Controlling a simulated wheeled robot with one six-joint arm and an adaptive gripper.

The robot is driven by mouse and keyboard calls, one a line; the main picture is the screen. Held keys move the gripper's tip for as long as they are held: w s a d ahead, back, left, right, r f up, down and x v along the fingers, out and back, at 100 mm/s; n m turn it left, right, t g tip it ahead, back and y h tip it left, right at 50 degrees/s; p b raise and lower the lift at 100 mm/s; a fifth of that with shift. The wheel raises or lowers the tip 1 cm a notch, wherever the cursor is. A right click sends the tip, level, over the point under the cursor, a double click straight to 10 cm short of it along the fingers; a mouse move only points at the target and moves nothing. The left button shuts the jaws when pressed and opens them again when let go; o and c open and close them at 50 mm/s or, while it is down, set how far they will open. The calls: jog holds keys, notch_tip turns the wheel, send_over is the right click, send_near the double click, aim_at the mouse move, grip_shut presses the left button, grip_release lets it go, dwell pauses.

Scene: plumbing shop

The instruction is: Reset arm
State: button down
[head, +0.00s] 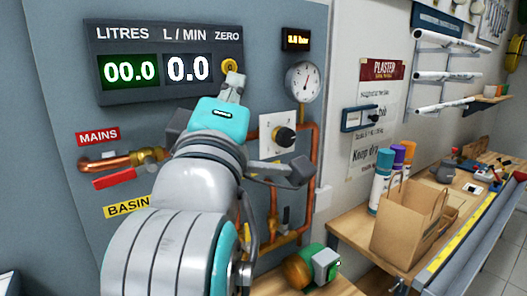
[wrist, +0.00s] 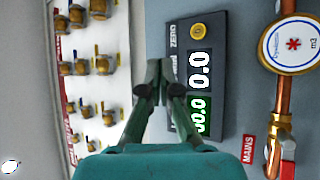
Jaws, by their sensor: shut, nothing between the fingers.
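My gripper (head: 236,80) is raised in front of the panel, its fingers shut and empty. In the head view its tips appear just below the yellow ZERO button (head: 229,66); I cannot tell the exact gap. The wrist view shows the shut fingers (wrist: 164,70) overlapping the edge of the dark display (wrist: 211,60), with the yellow button (wrist: 198,31) clear of them. The display (head: 165,90) reads 00.0 litres in green and 0.0 L/MIN in white. My arm hides part of the panel below.
Copper pipes, a red-handled MAINS valve (head: 114,180), a round gauge (head: 303,82) and a black knob (head: 284,137) stand out from the panel. A bench at right holds a paper bag (head: 411,222) and spray cans. In the wrist view, several brass valves (wrist: 102,65) line a white board.

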jog(key=w+d+f+n+g+y, duration=0.1)
jog(key=w+f+y, duration=0.1)
jog(key=f, duration=0.9)
jog(key=w+d+f+y, duration=0.2)
jog(key=f, duration=0.9)
jog(key=s+d+f+m+g+y, duration=0.1)
jog(key=s+d+f, duration=0.2)
jog(key=f, duration=0.7)
jog(key=s+d+f+g, duration=0.2)
jog(key=s+d+f, duration=0.2)
jog(key=f, duration=0.6)
jog(key=s+d+f+m+g, duration=0.2)
jog(key=s+d+f+m, duration=0.4)
jog(key=s+f, duration=0.8)
jog(key=s+d+f+m+g+h, duration=0.1)
jog(key=s+d+m, duration=0.2)
jog(key=s, duration=0.7)
jog(key=s+d+f+m+g+h, duration=0.1)
jog(key=s+d+m+h, duration=0.1)
jog(key=s, duration=0.8)
jog(key=shift+s+d+m, duration=0.35)
jog(key=shift+d+m, duration=0.4)
jog(key=shift+m, duration=0.45)
jog(key=shift+f, duration=0.1)
